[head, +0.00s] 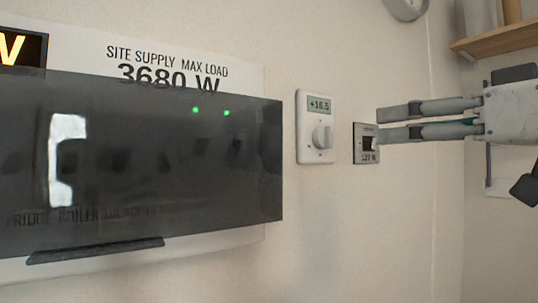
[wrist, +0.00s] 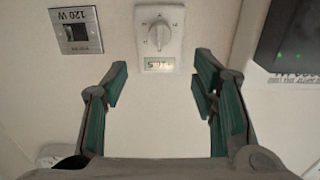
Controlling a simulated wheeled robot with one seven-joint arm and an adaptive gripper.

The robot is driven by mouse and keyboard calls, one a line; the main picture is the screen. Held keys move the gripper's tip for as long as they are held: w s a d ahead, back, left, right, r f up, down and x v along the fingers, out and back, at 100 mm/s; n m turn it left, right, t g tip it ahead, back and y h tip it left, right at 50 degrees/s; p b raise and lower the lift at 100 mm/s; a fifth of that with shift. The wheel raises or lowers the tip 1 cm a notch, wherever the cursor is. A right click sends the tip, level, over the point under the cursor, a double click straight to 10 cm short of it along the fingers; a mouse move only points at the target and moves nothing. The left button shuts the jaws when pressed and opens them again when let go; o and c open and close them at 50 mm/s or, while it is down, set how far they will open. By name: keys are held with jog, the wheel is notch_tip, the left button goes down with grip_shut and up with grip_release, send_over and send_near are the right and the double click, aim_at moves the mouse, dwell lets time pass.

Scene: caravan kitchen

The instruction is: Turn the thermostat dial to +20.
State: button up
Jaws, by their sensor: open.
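The thermostat (head: 316,128) is a white wall panel with a small green display and a round white dial (head: 322,138) below it. The display reads about +16.5 in the head view. In the wrist view the thermostat (wrist: 159,20) shows upside down, with its dial (wrist: 159,36) above the display (wrist: 159,64). My gripper (head: 380,124) comes in from the right in the head view, its fingertips apart and to the right of the thermostat. In the wrist view my gripper (wrist: 160,88) is open and empty, with the thermostat seen between and beyond its fingers. Nothing touches the dial.
A small grey switch plate (head: 358,156) marked 120 W sits right of the thermostat, close to my fingertips in the head view. A dark glossy panel (head: 230,170) with green lights juts out at left. A wooden shelf (head: 500,38) is at upper right. Wall below the thermostat is clear.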

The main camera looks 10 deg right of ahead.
aim_at(331, 135)
jog(key=x, duration=1.3)
jog(key=shift+w+r, duration=0.1)
jog(key=shift+w, duration=0.3)
jog(key=c, duration=1.1)
